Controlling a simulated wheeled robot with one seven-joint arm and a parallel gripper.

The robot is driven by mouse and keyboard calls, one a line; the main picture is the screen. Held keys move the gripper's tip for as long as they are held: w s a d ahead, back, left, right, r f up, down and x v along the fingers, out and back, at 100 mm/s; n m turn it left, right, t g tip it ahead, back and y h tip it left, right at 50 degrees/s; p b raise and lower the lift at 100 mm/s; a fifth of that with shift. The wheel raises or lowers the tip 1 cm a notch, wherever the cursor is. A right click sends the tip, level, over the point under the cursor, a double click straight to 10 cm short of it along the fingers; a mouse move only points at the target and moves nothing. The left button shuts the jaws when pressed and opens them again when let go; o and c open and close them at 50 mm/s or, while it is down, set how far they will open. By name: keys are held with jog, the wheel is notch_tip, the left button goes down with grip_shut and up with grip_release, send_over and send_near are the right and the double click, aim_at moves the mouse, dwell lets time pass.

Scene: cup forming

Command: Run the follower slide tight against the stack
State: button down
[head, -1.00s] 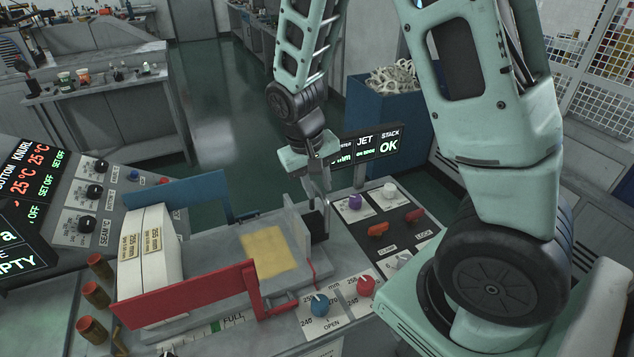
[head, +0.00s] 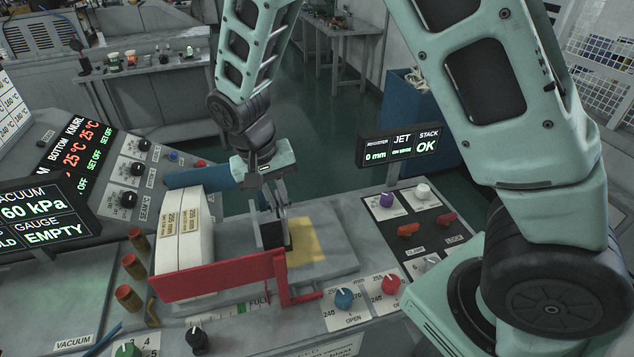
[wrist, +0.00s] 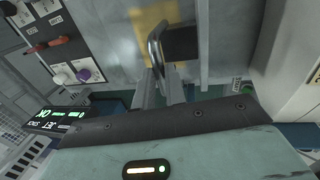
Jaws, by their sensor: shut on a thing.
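The stack (head: 184,232) is a pair of white labelled packs standing upright side by side at the left of the magazine; its side also shows in the wrist view (wrist: 290,85).
A red rail (head: 220,279) runs along the front and a blue rail (head: 198,177) along the back. A yellow patch (head: 304,243) lies on the bare bed at right. Knobs and switches (head: 410,229) stand further right. A display (head: 425,146) reads STACK OK.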

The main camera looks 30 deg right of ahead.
jog(key=w+a, duration=0.2)
jog(key=a, duration=0.7)
jog(key=shift+w+a, duration=0.35)
jog(key=shift+w, duration=0.05)
jog(key=shift+r, duration=0.1)
jog(key=c, duration=1.5)
grip_release()
jog(key=shift+o, duration=0.2)
jog(key=a+r+b, duration=0.3)
jog(key=r+b, duration=0.1)
jog(key=r, duration=1.3)
jog(key=shift+w, duration=0.45)
jog(key=shift+a, duration=0.1)
